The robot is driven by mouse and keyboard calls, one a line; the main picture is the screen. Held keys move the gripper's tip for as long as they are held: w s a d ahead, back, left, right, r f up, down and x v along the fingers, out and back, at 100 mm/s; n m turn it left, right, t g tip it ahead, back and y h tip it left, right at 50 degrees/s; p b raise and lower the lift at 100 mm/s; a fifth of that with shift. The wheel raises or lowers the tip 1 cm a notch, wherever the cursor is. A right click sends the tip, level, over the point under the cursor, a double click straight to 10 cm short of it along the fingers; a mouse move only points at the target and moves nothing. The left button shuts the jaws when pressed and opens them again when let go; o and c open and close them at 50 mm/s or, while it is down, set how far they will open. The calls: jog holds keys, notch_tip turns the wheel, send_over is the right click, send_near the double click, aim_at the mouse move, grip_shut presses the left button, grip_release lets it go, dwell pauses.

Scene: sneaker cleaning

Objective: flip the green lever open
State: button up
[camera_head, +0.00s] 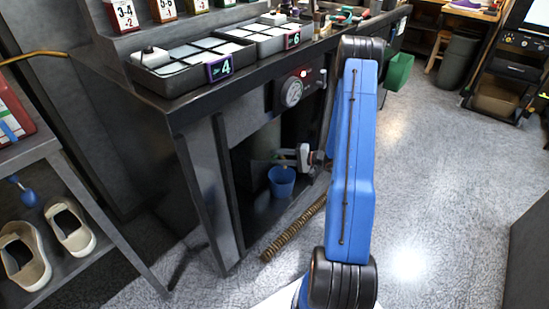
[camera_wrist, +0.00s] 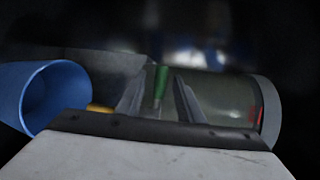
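The green lever (camera_wrist: 160,84) shows in the wrist view as a short upright handle, tilted slightly. It stands between the two dark fingers of my gripper (camera_wrist: 160,102), with a gap visible on at least the right side, so the fingers look open around it. Behind it lies a grey, see-through cylinder (camera_wrist: 225,97) with a pale rim at its right end. The lever cannot be made out there.
The blue bucket's open mouth (camera_wrist: 52,98) is close on the left in the wrist view, and a small yellow part (camera_wrist: 99,108) shows beside my gripper. The bench's frame (camera_head: 198,190) surrounds the opening. A round gauge (camera_head: 291,92) is above, and a coiled hose (camera_head: 293,229) lies below.

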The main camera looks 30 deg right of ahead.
jog(key=shift+x, duration=0.85)
grip_shut()
jog(key=shift+s, duration=0.1)
jog(key=shift+s+d+n+g+y, duration=0.3)
jog(key=shift+n+g+y, duration=0.4)
jog(key=shift+n+g, duration=0.35)
jog(key=shift+s+d+n+g+y, duration=0.2)
jog(key=shift+s+n+g+y, duration=0.2)
jog(key=shift+n+g+y, duration=0.5)
jog(key=shift+s+d+n+g+y, duration=0.3)
jog(key=shift+n+g+y, duration=0.2)
jog(key=shift+n+g, duration=0.65)
jog(key=shift+g, duration=0.3)
grip_release()
